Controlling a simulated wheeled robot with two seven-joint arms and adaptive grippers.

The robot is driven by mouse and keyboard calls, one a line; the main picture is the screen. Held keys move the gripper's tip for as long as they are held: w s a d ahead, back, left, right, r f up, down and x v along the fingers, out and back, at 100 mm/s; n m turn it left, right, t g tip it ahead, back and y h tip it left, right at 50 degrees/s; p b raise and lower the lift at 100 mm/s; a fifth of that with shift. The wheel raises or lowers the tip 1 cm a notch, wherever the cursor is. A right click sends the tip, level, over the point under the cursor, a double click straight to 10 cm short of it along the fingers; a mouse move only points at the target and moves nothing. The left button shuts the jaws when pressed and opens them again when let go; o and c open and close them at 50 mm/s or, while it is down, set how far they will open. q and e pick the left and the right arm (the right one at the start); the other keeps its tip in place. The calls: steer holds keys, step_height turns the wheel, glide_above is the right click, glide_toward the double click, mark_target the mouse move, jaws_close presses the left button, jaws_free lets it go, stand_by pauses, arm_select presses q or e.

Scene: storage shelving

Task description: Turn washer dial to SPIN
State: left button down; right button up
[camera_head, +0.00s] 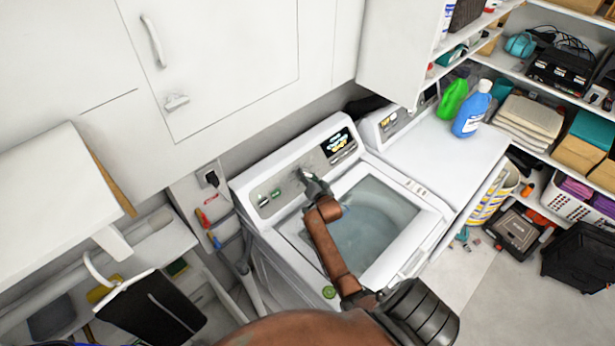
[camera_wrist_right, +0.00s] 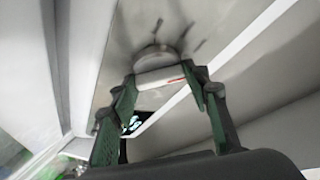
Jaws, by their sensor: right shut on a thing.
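The washer (camera_head: 262,232) stands in the middle of the head view, with a window in its top lid. Its sloped control panel (camera_head: 263,178) runs along the back. The dial (camera_wrist_right: 160,75) is a pale round knob with a red mark, seen close in the right wrist view; dark marks are on the panel around it. My right gripper (camera_head: 309,178) reaches to the panel from the front, and in the wrist view its two green-padded fingers (camera_wrist_right: 160,97) are shut on the dial from both sides. The lettering around the dial is too blurred to read. My left gripper is not in view.
A dryer (camera_head: 452,142) stands to the right of the washer, with a green bottle (camera_head: 452,99) and a blue bottle (camera_head: 472,112) on top. White cabinets (camera_head: 230,50) hang above and behind. Stocked shelves (camera_head: 560,95) fill the right side.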

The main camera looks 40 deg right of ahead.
steer(key=shift+c, duration=0.4)
steer(key=shift+n, duration=0.4)
steer(key=shift+d+f+n+t+y+b, duration=0.1)
steer(key=shift+n+t+y+b, duration=0.2)
steer(key=shift+n, duration=0.3)
steer(key=shift+d+f+n+t+y+b, duration=0.1)
steer(key=shift+n+t+y+b, duration=0.15)
steer(key=shift+n+y, duration=0.25)
steer(key=n+y+b, duration=0.1)
steer(key=n, duration=0.2)
steer(key=n+t+y+b, duration=0.1)
steer(key=n+b, duration=0.1)
steer(key=n, duration=0.1)
steer(key=shift+d+y, duration=0.1)
steer(key=shift+y, duration=0.3)
steer(key=n+y+b, duration=0.3)
steer(key=n+b, duration=0.1)
steer(key=n, duration=0.1)
steer(key=shift+d+f+n, duration=0.1)
steer(key=shift+n, duration=0.3)
steer(key=shift+r+n+g+y+b, duration=0.1)
steer(key=shift+n+g+y+b, duration=0.25)
steer(key=shift+n+y+b, duration=0.75)
steer(key=shift+r+n+g+y+b, duration=0.1)
steer(key=shift+n+g+y+b, duration=0.4)
steer(key=shift+n, duration=1)
steer(key=shift+r+b, duration=0.1)
steer(key=shift+b, duration=0.3)
